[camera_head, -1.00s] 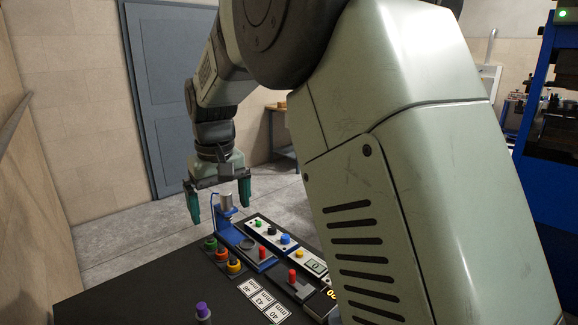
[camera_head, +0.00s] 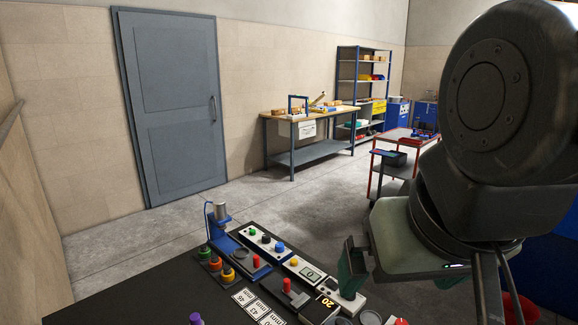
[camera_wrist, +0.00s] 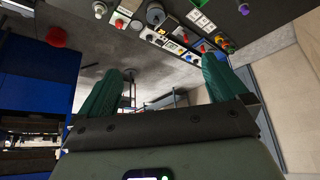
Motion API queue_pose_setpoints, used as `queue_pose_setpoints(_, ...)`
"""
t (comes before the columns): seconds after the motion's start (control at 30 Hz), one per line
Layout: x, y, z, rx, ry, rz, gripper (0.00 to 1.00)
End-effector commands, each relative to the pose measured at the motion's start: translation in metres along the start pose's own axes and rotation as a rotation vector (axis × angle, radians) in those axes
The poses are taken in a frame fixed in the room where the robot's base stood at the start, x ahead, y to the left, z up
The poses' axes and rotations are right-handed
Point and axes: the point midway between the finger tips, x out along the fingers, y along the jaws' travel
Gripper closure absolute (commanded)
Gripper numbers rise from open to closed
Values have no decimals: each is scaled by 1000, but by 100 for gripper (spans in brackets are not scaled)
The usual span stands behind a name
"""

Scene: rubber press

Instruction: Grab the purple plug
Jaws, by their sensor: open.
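The purple plug (camera_head: 196,319) stands on the dark tabletop at the bottom edge of the head view, its lower part cut off. It also shows at the top right of the wrist view (camera_wrist: 244,8). My gripper (camera_head: 400,272) is at the right of the head view, above the right end of the table area and well apart from the plug. Its two green fingers are spread wide with nothing between them in the wrist view (camera_wrist: 160,66).
A press (camera_head: 221,225) stands on the table, with green, red and orange ringed plugs (camera_head: 214,263) beside it. A button panel (camera_head: 265,240), a red lever (camera_head: 287,286) and number cards (camera_head: 258,309) lie near. A workbench (camera_head: 310,118) is behind.

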Motion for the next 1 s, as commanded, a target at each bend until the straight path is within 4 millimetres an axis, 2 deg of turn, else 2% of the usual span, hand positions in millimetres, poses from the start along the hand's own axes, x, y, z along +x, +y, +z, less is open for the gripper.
queue_pose_setpoints(0.1, 0, 0, 1, 3, 1, 1, 2)
queue_pose_setpoints(0.4, 0, 0, 1, 1, 0, 0, 43)
queue_pose_setpoints(0.67, 1, 0, 0, 2, -3, -2, 43)
queue_pose_setpoints(0.77, 6, -8, -2, 13, -36, -27, 43)
queue_pose_setpoints(0.87, 20, -26, -7, 44, -119, -91, 43)
queue_pose_setpoints(1.0, 50, -68, -17, 128, -292, -234, 43)
